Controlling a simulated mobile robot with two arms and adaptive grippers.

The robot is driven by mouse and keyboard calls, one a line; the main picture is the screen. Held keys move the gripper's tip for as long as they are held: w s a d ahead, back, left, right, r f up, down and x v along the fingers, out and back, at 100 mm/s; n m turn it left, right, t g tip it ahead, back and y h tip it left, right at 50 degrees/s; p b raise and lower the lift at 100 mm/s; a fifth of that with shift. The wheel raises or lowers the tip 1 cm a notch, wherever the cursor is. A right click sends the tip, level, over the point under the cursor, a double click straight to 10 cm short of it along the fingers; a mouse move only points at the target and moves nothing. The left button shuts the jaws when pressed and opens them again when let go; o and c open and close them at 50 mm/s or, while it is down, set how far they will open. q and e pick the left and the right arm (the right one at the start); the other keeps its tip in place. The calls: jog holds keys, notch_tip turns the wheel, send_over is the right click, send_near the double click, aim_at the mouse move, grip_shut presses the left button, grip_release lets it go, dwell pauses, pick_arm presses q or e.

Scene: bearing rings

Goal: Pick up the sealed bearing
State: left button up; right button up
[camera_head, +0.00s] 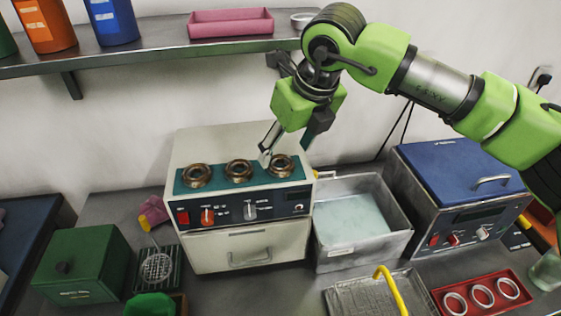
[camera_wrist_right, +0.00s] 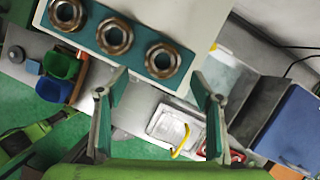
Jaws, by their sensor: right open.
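Three bronze-brown bearing rings sit in a row on the teal top panel of a cream machine (camera_head: 245,240): left ring (camera_head: 197,175), middle ring (camera_head: 238,170) and right ring (camera_head: 285,167). I cannot tell which is the sealed bearing. The wrist view shows the same row: left (camera_wrist_right: 67,14), middle (camera_wrist_right: 115,37), right (camera_wrist_right: 163,60). My right gripper (camera_head: 288,148) points down over the right ring, open and empty. One fingertip partly covers that ring in the head view. In the wrist view its open fingers (camera_wrist_right: 158,82) frame the right ring. My left gripper is out of view.
Right of the machine stand a grey tub of pale liquid (camera_head: 355,220) and a blue-lidded box (camera_head: 450,170). A red tray (camera_head: 480,298) with white rings and a metal tray with a yellow hook (camera_head: 390,285) lie in front. A shelf (camera_head: 150,45) overhangs behind.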

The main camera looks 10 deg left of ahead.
aim_at(280, 167)
jog(key=p+x, duration=0.2)
jog(key=x, duration=0.2)
jog(key=shift+w+d+f, duration=0.1)
jog(key=shift+w+f, duration=0.15)
jog(key=shift+f, duration=0.2)
jog(key=c, duration=1.1)
jog(key=shift+r, duration=0.1)
jog(key=shift+c, duration=0.2)
